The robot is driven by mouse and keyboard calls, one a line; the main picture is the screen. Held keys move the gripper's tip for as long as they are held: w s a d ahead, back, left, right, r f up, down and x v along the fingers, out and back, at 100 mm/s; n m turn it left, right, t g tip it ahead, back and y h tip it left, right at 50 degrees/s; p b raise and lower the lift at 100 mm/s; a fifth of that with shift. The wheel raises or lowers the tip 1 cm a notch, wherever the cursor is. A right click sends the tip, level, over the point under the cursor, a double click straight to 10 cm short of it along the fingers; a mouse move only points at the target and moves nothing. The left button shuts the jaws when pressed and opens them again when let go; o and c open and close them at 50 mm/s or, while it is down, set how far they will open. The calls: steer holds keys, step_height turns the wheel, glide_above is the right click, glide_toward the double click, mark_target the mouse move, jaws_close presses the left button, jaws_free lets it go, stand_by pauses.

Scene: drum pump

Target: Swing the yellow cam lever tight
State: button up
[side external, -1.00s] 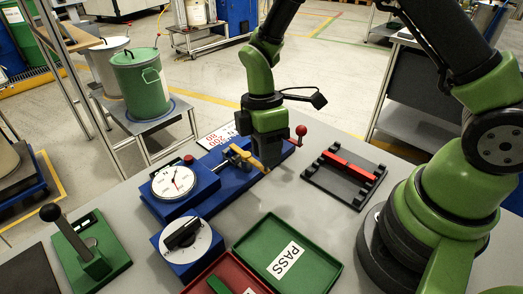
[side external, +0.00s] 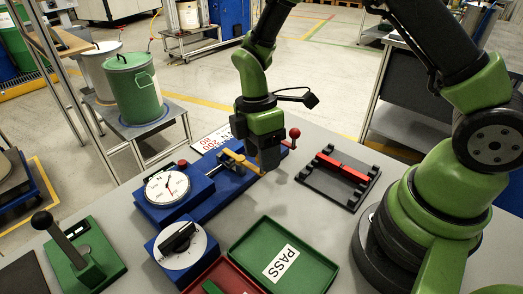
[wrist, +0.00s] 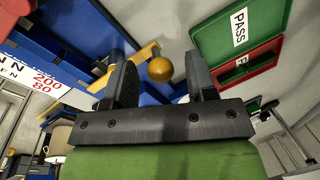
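The yellow cam lever (side external: 236,160) is on the blue fixture (side external: 213,192), beside the white dial gauge. In the wrist view, its yellow arm (wrist: 147,52) passes behind my left finger, and a round orange-yellow knob (wrist: 160,69) shows between the fingers. My gripper (side external: 268,163) points down at the lever's right end in the side view and hides the knob there. In the wrist view, my gripper (wrist: 157,62) is open, with a gap on both sides of the knob. I cannot tell whether the fingertips reach down level with it.
A red-knobbed handle (side external: 294,133) stands just behind my gripper. A black rack (side external: 338,178) with a red bar lies to the right. The green PASS tray (side external: 318,279) and a red tray (side external: 212,274) lie in front. A white dial with a black knob (side external: 178,237) sits front left.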

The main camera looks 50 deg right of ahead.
step_height(320, 180, up, 10)
steer(key=w, duration=0.1)
steer(key=shift+w+d, duration=0.35)
steer(key=s+d+r+m+t+y, duration=0.1)
steer(key=s+r+m+t, duration=0.8)
steer(key=s+m, duration=0.7)
step_height(320, 180, up, 3)
steer(key=shift+d+r+m, duration=0.2)
steer(key=shift+d+m, duration=0.2)
steer(key=shift+m, duration=0.7)
